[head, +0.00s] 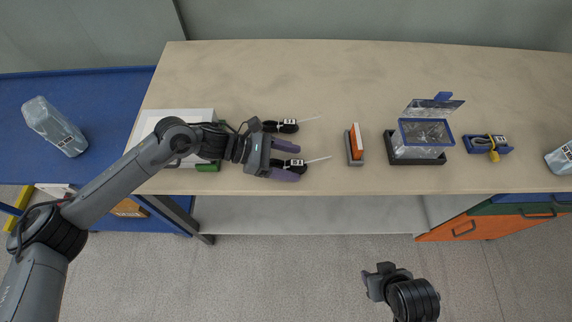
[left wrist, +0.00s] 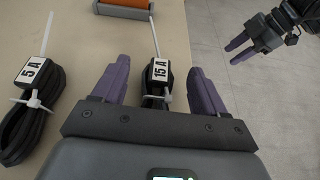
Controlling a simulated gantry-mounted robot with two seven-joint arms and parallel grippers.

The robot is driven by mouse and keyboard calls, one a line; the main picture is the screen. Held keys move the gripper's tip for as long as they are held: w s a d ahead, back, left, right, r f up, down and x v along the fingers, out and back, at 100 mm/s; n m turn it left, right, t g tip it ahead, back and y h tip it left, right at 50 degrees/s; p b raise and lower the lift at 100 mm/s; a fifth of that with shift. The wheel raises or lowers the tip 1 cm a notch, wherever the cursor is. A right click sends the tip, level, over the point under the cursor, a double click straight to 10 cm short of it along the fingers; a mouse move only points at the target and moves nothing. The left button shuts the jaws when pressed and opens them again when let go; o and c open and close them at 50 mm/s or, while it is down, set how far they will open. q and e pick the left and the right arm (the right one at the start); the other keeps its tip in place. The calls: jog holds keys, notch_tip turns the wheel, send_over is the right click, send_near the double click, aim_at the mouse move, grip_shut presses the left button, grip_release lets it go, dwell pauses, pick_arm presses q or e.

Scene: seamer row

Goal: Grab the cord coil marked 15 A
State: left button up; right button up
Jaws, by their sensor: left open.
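The black cord coil tagged 15 A (left wrist: 156,88) lies on the bench, with a white tie sticking out. My left gripper (left wrist: 161,75) is open, with its purple fingers on either side of this coil and a gap visible at each side. In the head view, my left gripper (head: 298,161) reaches in from the left around the nearer coil (head: 291,164). A similar coil tagged 5 A (left wrist: 30,105) lies left of the fingers in the left wrist view, and farther back in the head view (head: 284,126). My right gripper (head: 377,281) is away from the bench, its fingers apart in the left wrist view (left wrist: 240,46).
Right of the coils stand an orange-and-white block in a grey holder (head: 349,150), a clear blue-rimmed box (head: 422,131) with its lid up, and a blue item with a yellow part (head: 488,145). A white tray (head: 148,128) lies under my left arm. The bench's back is clear.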

pick_arm(q)
jog(key=c, duration=1.2)
